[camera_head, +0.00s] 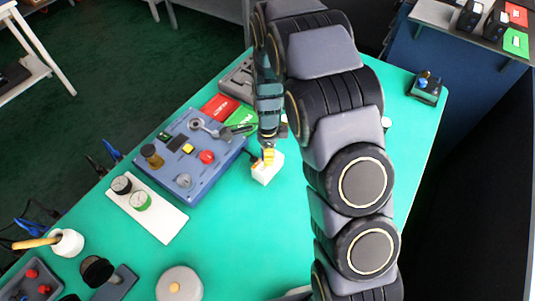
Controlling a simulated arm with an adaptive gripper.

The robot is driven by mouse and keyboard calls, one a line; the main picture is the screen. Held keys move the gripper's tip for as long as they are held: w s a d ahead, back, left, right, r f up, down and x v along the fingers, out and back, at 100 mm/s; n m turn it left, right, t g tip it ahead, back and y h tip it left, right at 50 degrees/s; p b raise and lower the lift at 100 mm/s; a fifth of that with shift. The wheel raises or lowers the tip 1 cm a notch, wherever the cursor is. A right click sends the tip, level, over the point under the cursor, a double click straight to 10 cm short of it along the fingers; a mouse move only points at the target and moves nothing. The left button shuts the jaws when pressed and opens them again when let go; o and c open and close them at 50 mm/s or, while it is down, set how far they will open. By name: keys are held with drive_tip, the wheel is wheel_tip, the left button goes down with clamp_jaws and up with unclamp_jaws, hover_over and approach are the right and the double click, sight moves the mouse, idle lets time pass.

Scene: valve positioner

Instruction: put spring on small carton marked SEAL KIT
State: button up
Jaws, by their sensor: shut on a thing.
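My gripper (268,146) points down near the middle of the table and is shut on a small yellow spring (268,157). The spring is at the top of a small white carton (265,173), over its upper part. I cannot tell whether the spring touches the carton or hangs just above it. The carton's marking cannot be read at this size. My arm comes in from the right and hides part of the table behind it.
A blue-grey panel (185,180) with a gauge, knobs and a wrench-like tool lies left of the carton. A white plate (165,222) with two gauges lies nearer. Red and green cards (220,107) lie behind. Green table (240,240) in front of the carton is clear.

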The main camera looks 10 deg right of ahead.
drive_tip(key=shift+f, duration=0.65)
drive_tip(key=shift+f, duration=0.1)
drive_tip(key=o, duration=1)
